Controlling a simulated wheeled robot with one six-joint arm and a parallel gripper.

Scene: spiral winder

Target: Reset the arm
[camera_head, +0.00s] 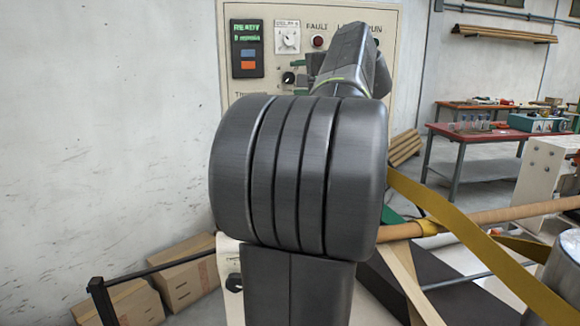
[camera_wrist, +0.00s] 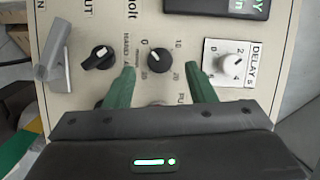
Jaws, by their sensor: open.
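My gripper (camera_wrist: 161,80) shows in the wrist view as two green fingers, spread apart with nothing held between them. A small black knob (camera_wrist: 159,60) on the cream control panel (camera_wrist: 142,28) lies between the fingertips, with visible gaps on both sides. In the head view my dark grey arm fills the middle and hides much of the panel (camera_head: 270,84). Small green fingertips of my gripper (camera_head: 299,78) show beside the black knob (camera_head: 288,77). Their exact distance from the panel face cannot be told.
The panel carries a READY display (camera_head: 247,48), a white delay dial (camera_head: 287,37) and a red fault lamp (camera_head: 318,41). The wrist view shows another black knob (camera_wrist: 100,57) and a grey lever (camera_wrist: 56,60). A yellow strip (camera_head: 480,240) and cardboard tube (camera_head: 500,213) lie right; cartons (camera_head: 187,282) stand lower left.

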